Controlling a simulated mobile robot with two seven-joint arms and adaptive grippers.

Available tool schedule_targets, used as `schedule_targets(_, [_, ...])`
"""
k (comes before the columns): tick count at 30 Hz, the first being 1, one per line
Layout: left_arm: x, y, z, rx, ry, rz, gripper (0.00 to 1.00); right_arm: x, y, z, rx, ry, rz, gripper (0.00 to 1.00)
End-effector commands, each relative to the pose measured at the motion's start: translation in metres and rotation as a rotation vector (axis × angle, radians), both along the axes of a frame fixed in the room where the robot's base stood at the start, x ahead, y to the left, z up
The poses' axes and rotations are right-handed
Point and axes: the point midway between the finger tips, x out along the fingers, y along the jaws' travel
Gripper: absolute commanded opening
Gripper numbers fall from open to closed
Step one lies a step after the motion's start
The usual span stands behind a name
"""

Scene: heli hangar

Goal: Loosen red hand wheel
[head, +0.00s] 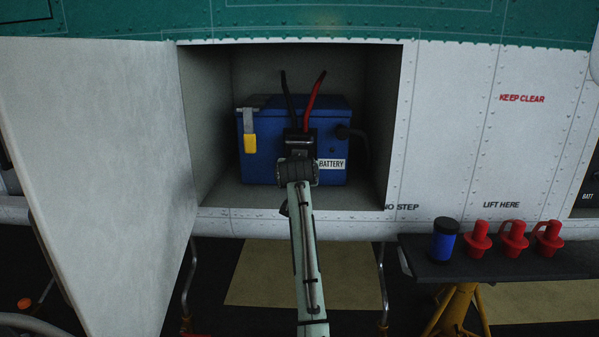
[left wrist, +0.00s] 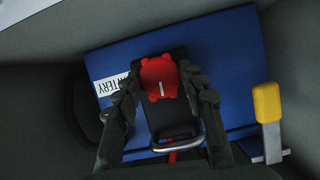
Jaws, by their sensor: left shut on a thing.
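The red hand wheel (left wrist: 159,78) is a small lobed knob with a white line on top, on a black connector (left wrist: 170,125) with a metal bail handle. The connector sits on the front of the blue battery (head: 264,166) in the open bay. My left gripper (left wrist: 161,84) has one finger on each side of the wheel and is shut on it. In the head view, my left gripper (head: 298,158) reaches in from below and hides the wheel. My right gripper is in neither view.
The bay door (head: 95,170) stands open at the left. Black and red cables (head: 313,98) rise above the connector. A yellow-handled latch (head: 249,140) is on the battery's left. A side table (head: 480,268) at right holds a blue-black canister (head: 444,240) and several red plugs (head: 513,238).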

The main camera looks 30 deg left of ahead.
Motion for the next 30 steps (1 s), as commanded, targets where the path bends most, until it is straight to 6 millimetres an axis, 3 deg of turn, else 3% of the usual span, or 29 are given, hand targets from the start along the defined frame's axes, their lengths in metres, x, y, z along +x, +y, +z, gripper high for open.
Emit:
schedule_targets(22, [-0.0002, 0.0005, -0.0004, -0.074, -0.044, 0.0, 0.12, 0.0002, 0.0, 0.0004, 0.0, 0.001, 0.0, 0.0])
schedule_targets(23, [-0.0003, 0.0004, -0.0003, -0.073, -0.044, 0.001, 0.44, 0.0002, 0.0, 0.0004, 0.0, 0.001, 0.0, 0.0])
schedule_targets(27, [-0.0003, 0.0004, -0.0003, -0.072, -0.043, 0.0, 0.61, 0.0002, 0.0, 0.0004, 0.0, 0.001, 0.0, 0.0])
schedule_targets(30, [-0.0003, 0.0004, -0.0003, -0.072, -0.043, 0.0, 0.61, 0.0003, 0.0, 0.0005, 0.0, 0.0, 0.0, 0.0])
